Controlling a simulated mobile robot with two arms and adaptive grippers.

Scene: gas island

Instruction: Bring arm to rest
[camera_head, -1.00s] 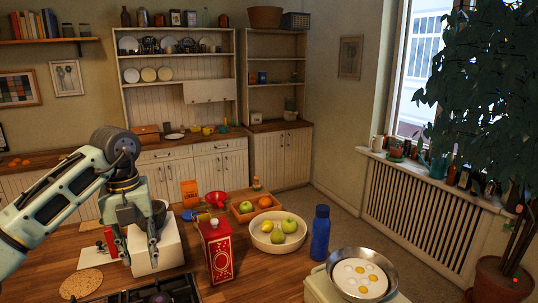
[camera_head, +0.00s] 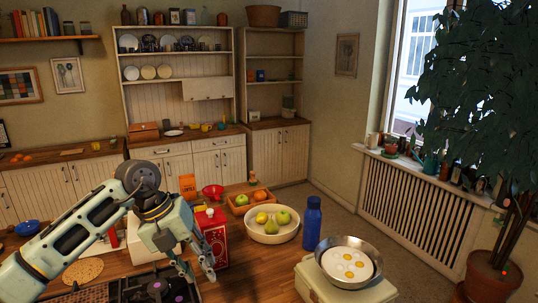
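My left arm comes in from the left, bent at a dark elbow joint. Its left gripper (camera_head: 200,275) points down over the wooden island, in front of the red tin (camera_head: 215,242) and near the dark gas hob (camera_head: 150,285). Its two fingers are apart, with nothing seen between them. The arm partly hides a white box (camera_head: 140,244) behind it. My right gripper is not in view.
A cream bowl of fruit (camera_head: 256,236), a wooden tray with fruit (camera_head: 240,209) and a blue bottle (camera_head: 312,223) stand right of the gripper. A pan of eggs (camera_head: 347,283) sits on a cream box at the front. A round flat board (camera_head: 82,272) lies left.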

